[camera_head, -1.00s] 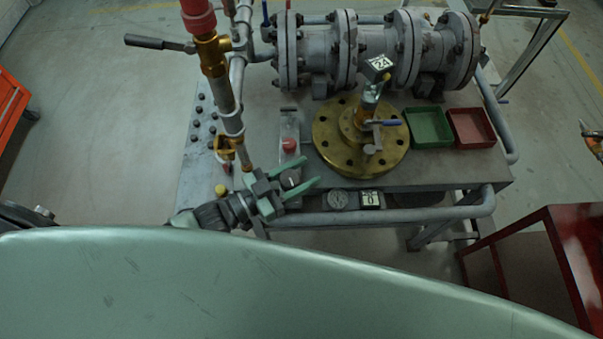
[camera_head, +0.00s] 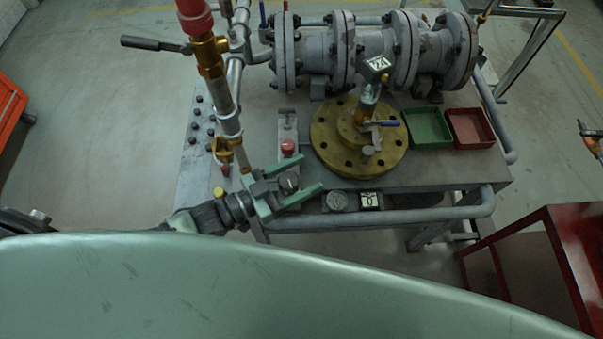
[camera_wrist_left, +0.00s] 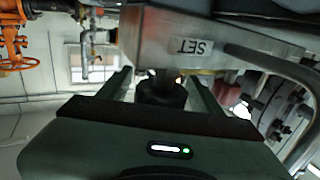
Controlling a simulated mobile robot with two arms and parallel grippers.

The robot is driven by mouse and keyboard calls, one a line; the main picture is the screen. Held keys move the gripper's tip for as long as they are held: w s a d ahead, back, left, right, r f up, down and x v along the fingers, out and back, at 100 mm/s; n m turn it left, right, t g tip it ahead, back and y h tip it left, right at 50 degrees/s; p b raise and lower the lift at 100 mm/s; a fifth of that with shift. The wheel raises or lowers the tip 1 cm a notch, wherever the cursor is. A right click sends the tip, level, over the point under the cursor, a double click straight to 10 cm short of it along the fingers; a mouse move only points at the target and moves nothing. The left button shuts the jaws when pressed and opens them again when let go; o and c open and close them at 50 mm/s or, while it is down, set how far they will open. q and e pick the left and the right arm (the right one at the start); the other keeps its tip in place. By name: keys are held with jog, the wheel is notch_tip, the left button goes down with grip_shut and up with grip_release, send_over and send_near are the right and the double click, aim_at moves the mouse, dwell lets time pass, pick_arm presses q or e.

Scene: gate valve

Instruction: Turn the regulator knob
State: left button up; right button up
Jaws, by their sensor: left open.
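The regulator knob (camera_head: 289,184) is a small dark round knob at the front edge of the bench. My left gripper (camera_head: 312,174) has green fingers and is open, with one finger on each side of the knob. In the left wrist view the two fingers (camera_wrist_left: 162,88) stand left and right of it, with visible gaps. My right gripper is not in view.
A red button (camera_head: 288,147) sits behind the knob. A gauge (camera_head: 337,201) and a label plate (camera_head: 370,200) are to its right. A brass flange (camera_head: 330,150), a green tray (camera_head: 427,128) and a vertical pipe (camera_head: 228,110) stand nearby. A front rail (camera_head: 400,216) runs along the bench.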

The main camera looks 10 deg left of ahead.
pick_arm(q)
jog(key=b+v, duration=0.1)
jog(key=v, duration=0.6)
jog(key=shift+s+a, duration=0.25)
jog(key=shift+a, duration=0.05)
